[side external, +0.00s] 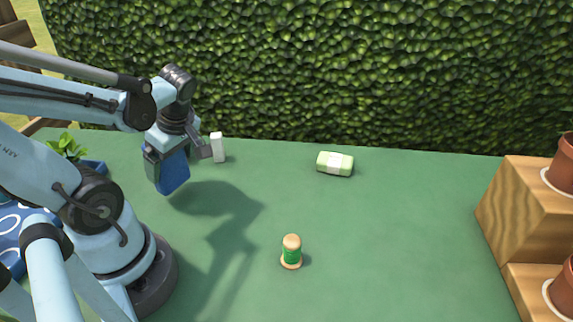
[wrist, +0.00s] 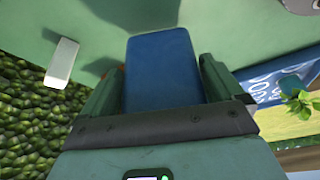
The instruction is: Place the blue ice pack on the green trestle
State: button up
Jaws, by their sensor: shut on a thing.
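My gripper (side external: 178,155) is at the left of the side external view, pointing down. It is shut on the blue ice pack (side external: 173,176), a plain blue block. In the wrist view the ice pack (wrist: 162,65) sits between the two green fingers. The green trestle (side external: 400,225) is the wide flat green top across the side external view. The ice pack appears held above it, with the arm's shadow on the surface; the exact gap cannot be told.
A white block (side external: 218,147) stands close right of my gripper. A pale green wrapped bar (side external: 335,163) lies near the hedge (side external: 350,70). A green-banded wooden spool (side external: 291,252) stands at front centre. Wooden steps (side external: 535,200) with pots are right. A blue patterned item (side external: 10,240) is left.

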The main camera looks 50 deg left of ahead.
jog(key=shift+f, duration=1.4)
jog(key=shift+f, duration=0.1)
jog(key=o, duration=1)
jog(key=v, duration=1.2)
jog(key=shift+w+d+f+m+t+h, duration=0.55)
jog(key=shift+w+d+m+t, duration=1.1)
jog(key=shift+m, duration=2.1)
jog(key=shift+w+d+f+m+t+h, duration=0.25)
jog(key=shift+w+d+m+t+h, duration=1)
jog(key=shift+m, duration=2.45)
jog(key=shift+w+d+f+m+t+h, duration=0.2)
jog(key=shift+w+d+f+m+t, duration=0.25)
jog(key=shift+w+d+m+t, duration=1.9)
